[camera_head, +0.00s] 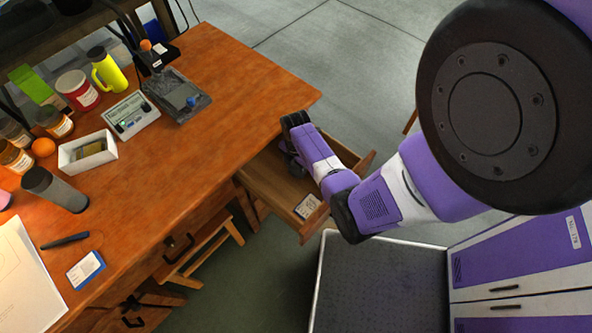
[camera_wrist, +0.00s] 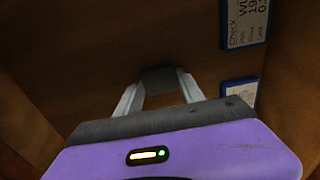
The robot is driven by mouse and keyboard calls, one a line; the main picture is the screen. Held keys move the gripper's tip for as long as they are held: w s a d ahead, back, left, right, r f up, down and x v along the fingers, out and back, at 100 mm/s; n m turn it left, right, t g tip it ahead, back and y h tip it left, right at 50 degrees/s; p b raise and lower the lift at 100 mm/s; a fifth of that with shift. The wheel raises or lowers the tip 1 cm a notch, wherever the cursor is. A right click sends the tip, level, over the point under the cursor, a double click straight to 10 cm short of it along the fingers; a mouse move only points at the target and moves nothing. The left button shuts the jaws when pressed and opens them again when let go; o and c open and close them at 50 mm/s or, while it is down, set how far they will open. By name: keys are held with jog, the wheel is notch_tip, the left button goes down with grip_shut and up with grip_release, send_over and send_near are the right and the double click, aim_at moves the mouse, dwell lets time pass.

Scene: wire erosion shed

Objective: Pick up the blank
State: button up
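The wrist view shows a small dark grey block (camera_wrist: 157,77), which looks like the blank, on the brown wooden floor of the drawer. My gripper (camera_wrist: 160,84) has one metal finger on each side of it, and the block fills the gap at the fingertips. Whether the fingers press on it or only stand around it is not clear. In the head view my arm reaches down into the open drawer (camera_head: 275,176) under the workbench. There my gripper (camera_head: 293,165) is mostly hidden by my own wrist, and the blank cannot be made out.
A blue-edged card (camera_wrist: 244,22) and another blue-edged piece (camera_wrist: 240,90) lie right of my fingers in the drawer. Drawer walls stand close around. The workbench (camera_head: 225,85) holds jars, a white box (camera_head: 88,152) and a flask. A grey-topped platform (camera_head: 375,285) stands below.

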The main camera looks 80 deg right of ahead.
grip_shut()
jog(key=shift+r, duration=0.1)
